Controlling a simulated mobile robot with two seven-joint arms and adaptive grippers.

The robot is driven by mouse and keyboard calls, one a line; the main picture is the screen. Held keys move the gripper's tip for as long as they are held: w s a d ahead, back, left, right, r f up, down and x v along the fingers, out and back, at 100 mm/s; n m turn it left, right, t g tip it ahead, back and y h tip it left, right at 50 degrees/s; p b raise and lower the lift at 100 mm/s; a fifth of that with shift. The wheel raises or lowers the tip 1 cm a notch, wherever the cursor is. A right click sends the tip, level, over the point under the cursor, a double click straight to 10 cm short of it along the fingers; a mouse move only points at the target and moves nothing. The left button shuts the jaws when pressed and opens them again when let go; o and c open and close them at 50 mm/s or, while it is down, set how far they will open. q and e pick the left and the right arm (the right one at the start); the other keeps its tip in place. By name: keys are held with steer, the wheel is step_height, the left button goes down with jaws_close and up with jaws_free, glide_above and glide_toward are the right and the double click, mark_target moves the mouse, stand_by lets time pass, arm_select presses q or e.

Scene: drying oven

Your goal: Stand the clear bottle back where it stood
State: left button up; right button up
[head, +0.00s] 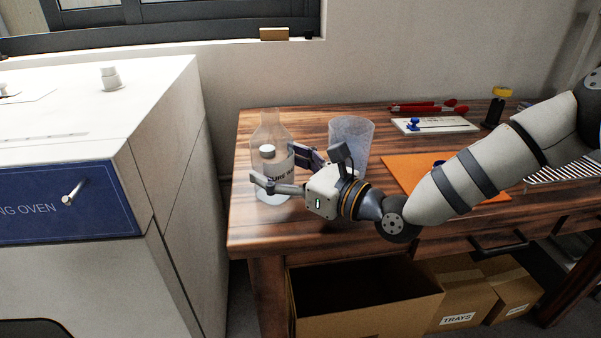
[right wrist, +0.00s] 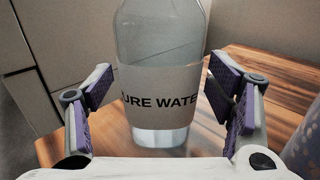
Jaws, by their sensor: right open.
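The clear bottle (head: 270,133), labelled "PURE WATER", stands upright on the wooden table (head: 245,215) near its left end. In the right wrist view the bottle (right wrist: 160,40) fills the middle, with its top cut off by the frame. My right gripper (head: 281,169) is open and level with the bottle's lower half. Its fingers (right wrist: 160,88) lie to either side of the bottle, with a visible gap on both sides. A small white round piece shows at the bottle in the head view; I cannot tell whether it is behind. My left gripper is out of view.
An orange mat (head: 402,172), a white board (head: 440,126) and red-handled tools (head: 425,107) lie further right. The white drying oven (head: 165,120) stands left. Cardboard boxes (head: 365,315) sit below the table.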

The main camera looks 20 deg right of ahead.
steer(key=p+v, duration=0.2)
steer(key=v, duration=0.8)
steer(key=shift+s+d, duration=0.15)
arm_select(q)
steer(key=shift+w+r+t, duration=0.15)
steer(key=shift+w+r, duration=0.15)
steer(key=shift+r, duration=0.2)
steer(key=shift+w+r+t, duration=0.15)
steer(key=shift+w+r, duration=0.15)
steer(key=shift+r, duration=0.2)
arm_select(e)
steer(key=shift+s, duration=0.1)
